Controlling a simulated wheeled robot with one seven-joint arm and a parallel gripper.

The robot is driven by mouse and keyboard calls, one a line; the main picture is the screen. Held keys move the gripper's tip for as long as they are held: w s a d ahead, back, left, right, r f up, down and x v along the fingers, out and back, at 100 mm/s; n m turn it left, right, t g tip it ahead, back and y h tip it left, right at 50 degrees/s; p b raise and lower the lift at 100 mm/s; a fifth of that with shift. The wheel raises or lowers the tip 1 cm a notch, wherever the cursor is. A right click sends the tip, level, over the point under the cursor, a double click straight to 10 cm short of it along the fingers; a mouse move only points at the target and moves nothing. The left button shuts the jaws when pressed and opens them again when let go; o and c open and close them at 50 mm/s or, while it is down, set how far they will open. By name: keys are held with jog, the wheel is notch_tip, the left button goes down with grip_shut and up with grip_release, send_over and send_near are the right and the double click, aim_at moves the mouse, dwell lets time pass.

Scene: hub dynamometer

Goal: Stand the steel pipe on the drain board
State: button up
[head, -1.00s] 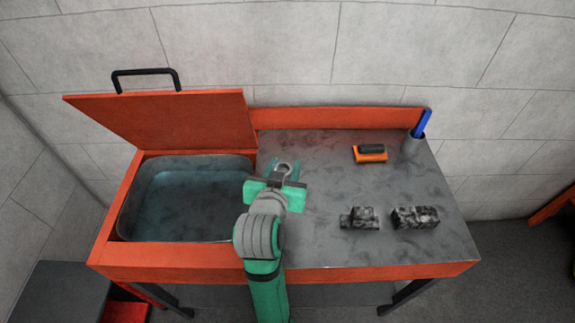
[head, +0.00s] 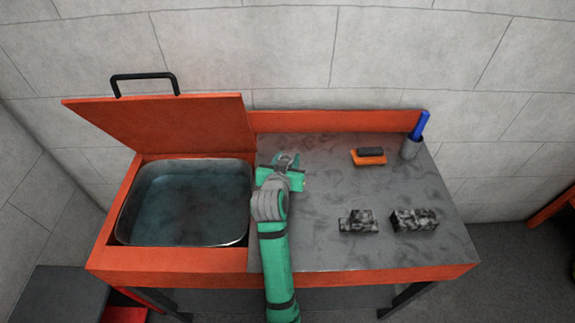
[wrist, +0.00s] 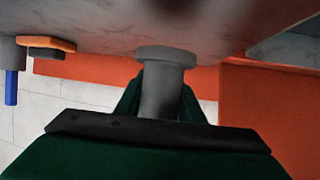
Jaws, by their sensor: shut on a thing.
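My gripper (head: 283,166) is over the back left part of the drain board (head: 320,235), the grey stained top right of the basin. It is shut on the steel pipe, a short grey tube whose end shows between the fingers in the head view (head: 284,159). In the wrist view, which looks upside down, the pipe (wrist: 162,95) stands roughly upright between the green fingers. Its wider flanged end points at the board (wrist: 100,28). The flange is at or very close to the board surface; I cannot tell whether it touches.
An open basin of liquid (head: 185,200) lies to the left, its orange lid (head: 165,125) raised. An orange-and-black brush (head: 369,157), a grey cup with a blue item (head: 410,149) and two dark mottled blocks (head: 358,221) (head: 414,219) stand right. The board's middle is clear.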

jog(key=shift+f, duration=1.35)
jog(key=shift+f, duration=0.15)
jog(key=o, duration=1.3)
jog(key=shift+s+r, duration=0.1)
jog(key=shift+r, duration=0.1)
jog(key=v, duration=1.2)
jog(key=shift+f, duration=0.1)
